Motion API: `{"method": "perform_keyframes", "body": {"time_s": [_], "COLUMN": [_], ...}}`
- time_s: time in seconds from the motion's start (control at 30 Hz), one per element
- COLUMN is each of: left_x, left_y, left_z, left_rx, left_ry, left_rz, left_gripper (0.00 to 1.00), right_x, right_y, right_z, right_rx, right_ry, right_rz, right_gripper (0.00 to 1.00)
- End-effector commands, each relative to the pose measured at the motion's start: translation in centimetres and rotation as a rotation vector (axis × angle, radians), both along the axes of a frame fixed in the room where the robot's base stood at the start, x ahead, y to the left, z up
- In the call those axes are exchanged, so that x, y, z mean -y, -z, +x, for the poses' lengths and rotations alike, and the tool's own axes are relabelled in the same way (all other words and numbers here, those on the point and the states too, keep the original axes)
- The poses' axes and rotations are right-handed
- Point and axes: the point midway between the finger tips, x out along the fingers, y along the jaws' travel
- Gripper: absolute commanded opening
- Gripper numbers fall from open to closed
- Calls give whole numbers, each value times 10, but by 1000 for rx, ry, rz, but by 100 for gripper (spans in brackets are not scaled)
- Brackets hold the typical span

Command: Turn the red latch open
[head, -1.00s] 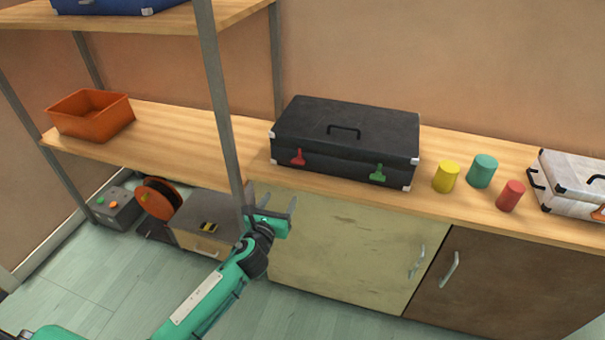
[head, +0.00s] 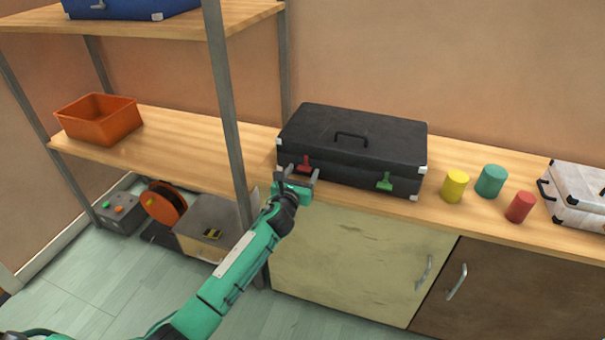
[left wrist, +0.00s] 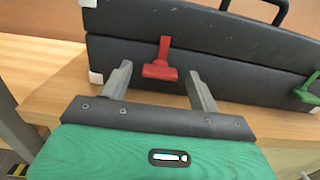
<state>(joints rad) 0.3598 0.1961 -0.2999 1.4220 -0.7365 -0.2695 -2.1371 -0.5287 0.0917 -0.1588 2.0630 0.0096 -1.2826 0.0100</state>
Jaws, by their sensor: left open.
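A black case (head: 352,142) with white corners lies on the wooden counter. Its red latch (head: 305,165) is on the front face near the left end. In the left wrist view the red latch (left wrist: 161,62) has its narrow part up and its wide part down, across the lid seam. My left gripper (head: 297,174) is open just in front of the latch. In the left wrist view its two fingers (left wrist: 160,85) stand on either side below the latch, with nothing between them; whether they touch the case is unclear. My right gripper is not in view.
A green latch (head: 385,181) is farther right on the case. A grey shelf post (head: 229,100) stands just left of my gripper. Yellow (head: 455,186), teal (head: 491,181) and red (head: 520,207) cylinders and a white case (head: 578,192) stand to the right.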

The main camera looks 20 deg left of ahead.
Motion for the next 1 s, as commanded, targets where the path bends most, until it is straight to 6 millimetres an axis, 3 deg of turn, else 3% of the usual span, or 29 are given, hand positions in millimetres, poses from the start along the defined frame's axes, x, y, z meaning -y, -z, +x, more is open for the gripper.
{"method": "perform_keyframes", "body": {"time_s": [0.4,0.43,0.67,1.0], "left_x": [0,0,0,0], "left_y": [0,0,0,0], "left_z": [9,9,9,9], "left_rx": [-1,-1,-1,-3], "left_ry": [-1,-1,-1,-1], "left_rz": [0,0,0,-46], "left_gripper": [62,60,17,17], "right_x": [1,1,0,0], "right_y": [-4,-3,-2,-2], "right_z": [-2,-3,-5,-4], "right_rx": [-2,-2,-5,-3], "right_ry": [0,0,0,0], "right_rz": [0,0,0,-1], "right_gripper": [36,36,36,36]}}
